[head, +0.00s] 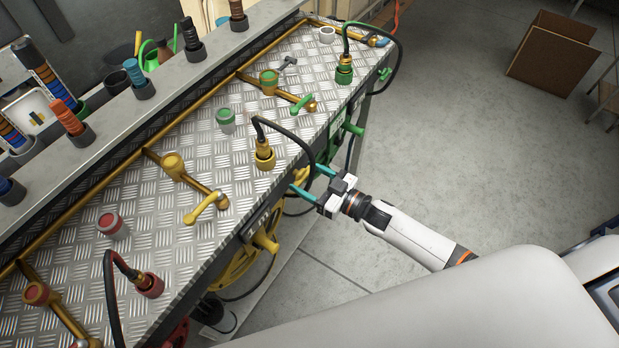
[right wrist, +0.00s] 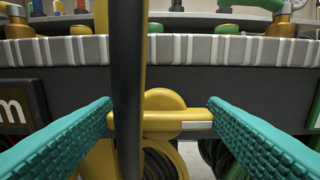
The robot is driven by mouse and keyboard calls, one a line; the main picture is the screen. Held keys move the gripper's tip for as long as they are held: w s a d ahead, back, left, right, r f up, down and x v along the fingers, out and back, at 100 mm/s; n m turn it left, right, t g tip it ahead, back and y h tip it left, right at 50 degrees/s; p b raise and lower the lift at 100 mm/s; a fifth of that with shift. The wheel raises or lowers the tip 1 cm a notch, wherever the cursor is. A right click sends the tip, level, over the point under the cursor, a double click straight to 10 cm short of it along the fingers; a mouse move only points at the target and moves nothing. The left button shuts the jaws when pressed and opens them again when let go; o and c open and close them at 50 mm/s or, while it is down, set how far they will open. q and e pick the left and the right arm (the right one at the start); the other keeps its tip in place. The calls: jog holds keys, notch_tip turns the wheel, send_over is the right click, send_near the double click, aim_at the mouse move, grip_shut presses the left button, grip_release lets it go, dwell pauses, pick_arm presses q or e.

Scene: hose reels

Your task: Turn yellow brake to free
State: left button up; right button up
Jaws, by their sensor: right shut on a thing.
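In the right wrist view the brake (right wrist: 172,121) is a yellow crossbar with a pale label, in front of a round yellow part. My right gripper (head: 306,178) is at the bench edge, its teal fingers far apart and shut on the brake; they also show in the right wrist view (right wrist: 160,118). The bar spans the gap between the fingertips. My left gripper is not in view.
Yellow fittings and a valve (head: 207,206) stand on the tread-plate bench top (head: 165,235). A green brake (head: 352,128) is farther along the edge. A cardboard box (head: 553,55) lies on the floor at the upper right.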

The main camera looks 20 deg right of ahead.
jog(key=shift+n, duration=0.3)
jog(key=n+b, duration=0.1)
jog(key=n, duration=0.3)
jog(key=shift+s+a+f, duration=0.1)
jog(key=n+b, duration=0.1)
jog(key=n, duration=0.3)
jog(key=shift+f+n+b, duration=0.2)
jog(key=shift+n+b, duration=1.65)
jog(key=shift+n, duration=2.75)
jog(key=o, duration=1)
